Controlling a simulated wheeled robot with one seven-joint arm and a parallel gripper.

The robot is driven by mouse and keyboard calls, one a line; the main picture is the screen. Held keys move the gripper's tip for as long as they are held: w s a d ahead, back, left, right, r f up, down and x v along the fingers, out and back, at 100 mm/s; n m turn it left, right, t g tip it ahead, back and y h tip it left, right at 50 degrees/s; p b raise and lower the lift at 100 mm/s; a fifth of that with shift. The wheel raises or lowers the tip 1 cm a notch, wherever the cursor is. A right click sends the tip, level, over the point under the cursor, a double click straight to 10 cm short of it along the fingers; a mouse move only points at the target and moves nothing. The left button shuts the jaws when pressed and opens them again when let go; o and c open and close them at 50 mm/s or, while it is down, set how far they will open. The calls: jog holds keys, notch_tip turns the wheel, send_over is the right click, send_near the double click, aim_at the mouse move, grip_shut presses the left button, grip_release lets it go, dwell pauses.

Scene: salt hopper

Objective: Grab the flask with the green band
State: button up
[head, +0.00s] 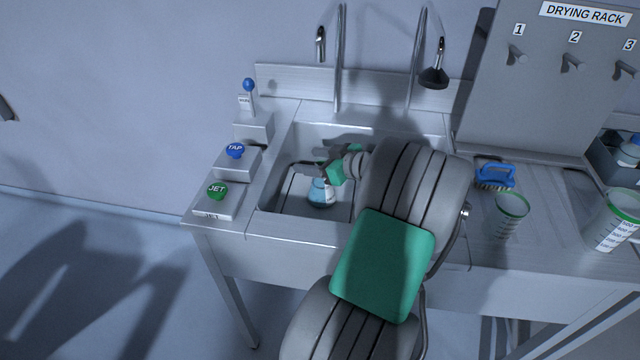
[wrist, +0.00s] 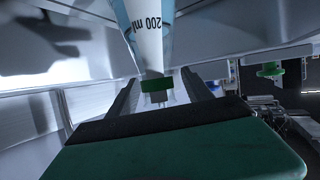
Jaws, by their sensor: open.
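The flask with the green band stands in the sink; its pale blue and white lower body (head: 321,193) shows in the head view, its neck hidden by my gripper. In the wrist view its clear body (wrist: 146,35) carries an inverted "200 ml" mark, and the green band (wrist: 157,84) is around its narrow neck. My gripper (head: 322,162) reaches over the sink at the flask's upper part. In the wrist view my gripper (wrist: 157,94) is open, with the neck between its two fingers. I cannot tell whether either finger touches the glass.
The sink (head: 282,202) has walls around the flask and two taps behind. JET (head: 217,190) and TAP (head: 235,151) buttons stand left. Right are a blue brush (head: 495,176), a green-rimmed beaker (head: 507,222), a larger container (head: 610,232) and the drying rack (head: 545,100).

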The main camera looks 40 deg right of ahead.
jog(key=shift+c, duration=0.5)
grip_shut()
dwell(0.9)
